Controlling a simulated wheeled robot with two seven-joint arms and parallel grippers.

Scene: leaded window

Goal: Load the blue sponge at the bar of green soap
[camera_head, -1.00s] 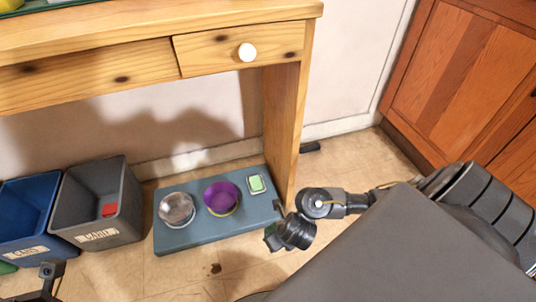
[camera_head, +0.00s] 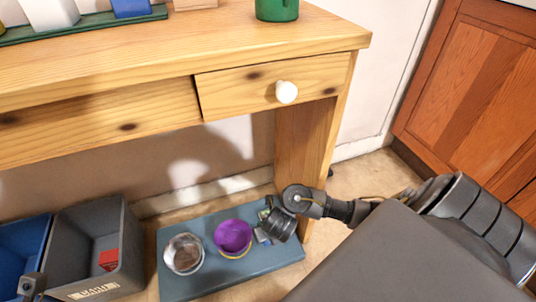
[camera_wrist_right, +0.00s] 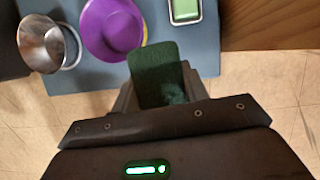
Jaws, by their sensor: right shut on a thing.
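My right gripper (camera_wrist_right: 160,88) is shut on a dark green block (camera_wrist_right: 158,72); no clearly blue sponge shows in its jaws. In the head view the right gripper (camera_head: 265,234) is low over the right part of the blue-grey board (camera_head: 205,285). The green soap (camera_wrist_right: 185,9) lies in a small pale dish at the top of the wrist view, beyond and right of the held block, apart from it. In the head view the arm mostly hides the soap. My left gripper (camera_head: 30,288) shows only in part at the lower left; its jaws are unclear.
A purple bowl (camera_wrist_right: 110,25) and a metal bowl (camera_wrist_right: 45,42) stand on the board. A wooden table (camera_head: 250,50) with a drawer overhangs it; its leg (camera_head: 300,140) is close to my right gripper. Grey (camera_head: 75,235) and blue (camera_head: 20,245) bins stand left.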

